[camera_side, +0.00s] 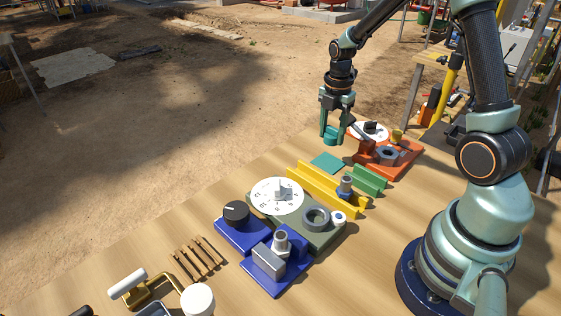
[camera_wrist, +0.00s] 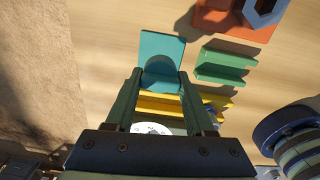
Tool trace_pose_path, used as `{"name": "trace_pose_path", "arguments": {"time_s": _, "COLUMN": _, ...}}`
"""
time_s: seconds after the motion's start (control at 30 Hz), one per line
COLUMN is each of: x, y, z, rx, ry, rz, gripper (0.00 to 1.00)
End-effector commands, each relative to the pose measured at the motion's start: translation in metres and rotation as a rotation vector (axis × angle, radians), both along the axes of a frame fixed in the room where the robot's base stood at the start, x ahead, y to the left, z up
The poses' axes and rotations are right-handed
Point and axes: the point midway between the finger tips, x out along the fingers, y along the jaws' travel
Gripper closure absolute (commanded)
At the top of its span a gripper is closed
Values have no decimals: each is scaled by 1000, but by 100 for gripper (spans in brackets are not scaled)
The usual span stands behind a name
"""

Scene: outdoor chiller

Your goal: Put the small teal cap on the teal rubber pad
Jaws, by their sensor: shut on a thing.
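My gripper (camera_side: 332,137) is shut on the small teal cap (camera_side: 330,131), which sits between its two fingers. In the wrist view the cap (camera_wrist: 160,82) shows between the fingertips (camera_wrist: 160,72), partly shaded. The square teal rubber pad (camera_side: 328,163) lies flat on the wooden table, just below the gripper in the side view. In the wrist view the pad (camera_wrist: 162,43) extends beyond the fingertips, and the cap overlaps its near part. The cap appears held above the table; the exact height is hard to tell.
A yellow rail (camera_side: 318,187) and a green channel (camera_side: 369,180) lie near the pad. An orange fixture (camera_side: 400,160) stands to its right. Blue blocks (camera_side: 243,237) and a dial plate (camera_side: 277,195) stand in front. The table left of the pad is clear.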

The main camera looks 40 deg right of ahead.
Motion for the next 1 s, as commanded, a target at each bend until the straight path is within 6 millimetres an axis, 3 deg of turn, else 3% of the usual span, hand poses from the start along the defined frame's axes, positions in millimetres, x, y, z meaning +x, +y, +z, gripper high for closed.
{"name": "trace_pose_path", "arguments": {"time_s": 0.1, "x": -1, "y": 0, "z": -20, "rx": 1, "ry": 2, "rz": 1, "gripper": 100}}
{"name": "trace_pose_path", "arguments": {"time_s": 0.53, "x": 0, "y": 0, "z": -64, "rx": 1, "ry": 1, "rz": 1, "gripper": 100}}
{"name": "trace_pose_path", "arguments": {"time_s": 0.97, "x": 0, "y": 0, "z": -70, "rx": 0, "ry": 0, "rz": 1, "gripper": 100}}
{"name": "trace_pose_path", "arguments": {"time_s": 1.0, "x": 0, "y": 0, "z": -70, "rx": 0, "ry": -1, "rz": 1, "gripper": 35}}
